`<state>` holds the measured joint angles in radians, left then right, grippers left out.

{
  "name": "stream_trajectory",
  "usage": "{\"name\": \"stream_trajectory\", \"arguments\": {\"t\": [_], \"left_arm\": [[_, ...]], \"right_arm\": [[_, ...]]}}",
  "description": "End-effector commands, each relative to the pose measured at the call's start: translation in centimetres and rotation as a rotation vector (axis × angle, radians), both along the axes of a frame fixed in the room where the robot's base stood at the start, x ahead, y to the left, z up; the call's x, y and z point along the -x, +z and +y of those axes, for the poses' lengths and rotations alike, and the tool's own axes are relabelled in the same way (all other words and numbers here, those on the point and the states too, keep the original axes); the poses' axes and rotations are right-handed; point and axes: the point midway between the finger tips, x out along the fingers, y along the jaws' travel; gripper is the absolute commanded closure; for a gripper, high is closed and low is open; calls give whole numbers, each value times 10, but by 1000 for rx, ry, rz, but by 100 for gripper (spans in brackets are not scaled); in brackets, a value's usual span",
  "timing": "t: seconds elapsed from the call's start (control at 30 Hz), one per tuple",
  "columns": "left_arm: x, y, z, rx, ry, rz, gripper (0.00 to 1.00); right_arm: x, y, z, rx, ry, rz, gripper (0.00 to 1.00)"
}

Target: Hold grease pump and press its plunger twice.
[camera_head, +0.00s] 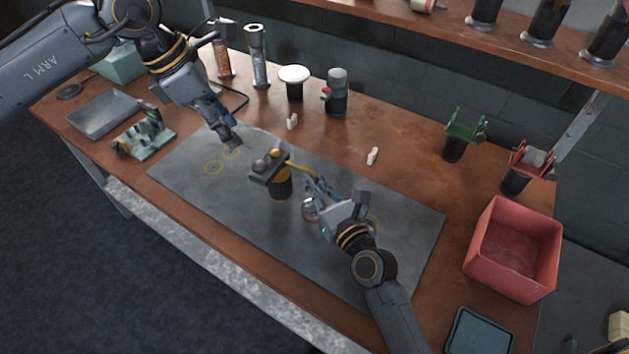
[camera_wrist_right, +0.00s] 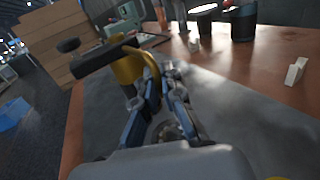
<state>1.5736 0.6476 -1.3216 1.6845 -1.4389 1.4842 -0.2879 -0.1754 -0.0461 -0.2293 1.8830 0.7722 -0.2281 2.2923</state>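The grease pump (camera_head: 280,186) has a dark body, a yellow band, a dark top plate with a yellow knob, and a curved yellow spout to the right. It stands about upright on the grey mat. It also shows in the right wrist view (camera_wrist_right: 128,70). My right gripper (camera_head: 313,187) is low, just right of the pump. In the wrist view its fingertips (camera_wrist_right: 162,77) are close together at the yellow spout; whether they grip it is unclear. My left gripper (camera_head: 229,138) is above the mat, left of and apart from the pump, pointing down; its finger gap is unclear.
A grey mat (camera_head: 205,200) covers the table middle. A round metal part (camera_head: 310,210) is under my right gripper. Small white pieces (camera_head: 292,121) stand behind the mat. Bottles (camera_head: 337,95) line the back; a red bin (camera_head: 513,250) is at right, a green fixture (camera_head: 145,137) at left.

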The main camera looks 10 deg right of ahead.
Motion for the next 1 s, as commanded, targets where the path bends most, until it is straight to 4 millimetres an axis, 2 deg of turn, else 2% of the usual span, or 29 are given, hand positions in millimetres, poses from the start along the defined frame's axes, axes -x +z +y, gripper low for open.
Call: {"name": "stream_trajectory", "arguments": {"t": [0.2,0.4,0.47,0.57,1.0], "left_arm": [[0,0,0,0,0,0,62],[-1,0,-2,-18,-58,-14,100],[-1,-1,-5,-36,-120,-29,100],[-3,-2,-10,-78,-270,-62,100],[-8,-3,-34,-283,-1109,-171,100]], "right_arm": [[0,0,0,0,0,0,100],[0,0,0,1,0,0,100],[0,0,0,1,0,0,100],[0,0,0,1,0,0,100],[0,0,0,1,-1,0,100]]}}
